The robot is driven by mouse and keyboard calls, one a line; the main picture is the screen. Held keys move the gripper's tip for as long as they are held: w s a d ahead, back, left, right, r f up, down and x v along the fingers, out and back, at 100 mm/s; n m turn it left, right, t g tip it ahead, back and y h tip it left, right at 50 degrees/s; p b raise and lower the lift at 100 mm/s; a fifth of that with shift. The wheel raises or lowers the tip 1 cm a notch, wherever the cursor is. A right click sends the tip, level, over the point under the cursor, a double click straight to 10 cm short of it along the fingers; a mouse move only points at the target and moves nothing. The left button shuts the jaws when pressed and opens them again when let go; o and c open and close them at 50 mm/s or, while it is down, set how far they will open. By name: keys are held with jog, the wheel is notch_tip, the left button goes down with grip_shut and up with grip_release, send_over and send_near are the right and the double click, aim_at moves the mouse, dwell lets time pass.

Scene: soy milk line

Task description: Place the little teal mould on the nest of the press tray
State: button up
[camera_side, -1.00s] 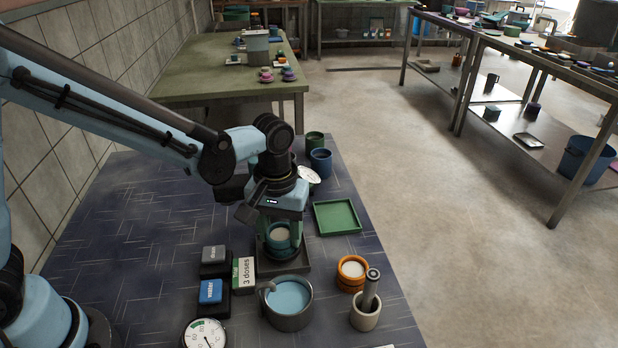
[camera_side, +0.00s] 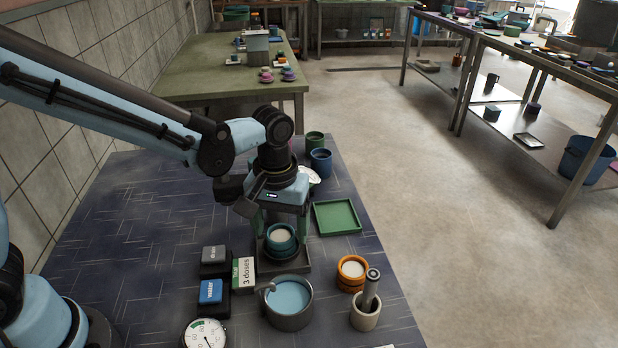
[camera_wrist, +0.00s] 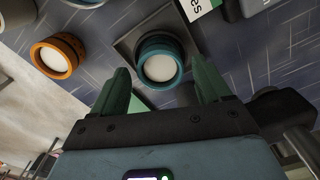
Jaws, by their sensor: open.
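The little teal mould (camera_side: 281,235) holds white filling and stands upright on the dark press tray (camera_side: 301,262), appearing seated at its round nest. In the wrist view the mould (camera_wrist: 142,60) shows its teal rim around the white filling, with the grey tray (camera_wrist: 124,45) around it. My gripper (camera_side: 281,220) is just above the mould and points down. In the wrist view its green fingers (camera_wrist: 165,85) are spread apart with nothing between their tips, clear of the mould. The nest is mostly hidden under the mould.
An orange mould (camera_side: 352,270) with white filling, a grey pot (camera_side: 289,318) of pale blue liquid and a mortar with pestle (camera_side: 366,315) stand nearby. An empty green tray (camera_side: 337,232) lies to the right. Label blocks (camera_side: 212,293) and a dial (camera_side: 205,335) sit left.

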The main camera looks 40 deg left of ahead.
notch_tip(320, 180, up, 11)
dwell(0.4)
jog(key=a+r+m+t, duration=0.45)
jog(key=a+t, duration=0.25)
jog(key=a, duration=0.3)
jog(key=s+a+f, duration=0.1)
jog(key=s+f, duration=0.5)
jog(key=s, duration=0.1)
jog(key=shift+s+a+f, duration=0.25)
jog(key=shift+a+f, duration=0.1)
jog(key=shift+f, duration=0.05)
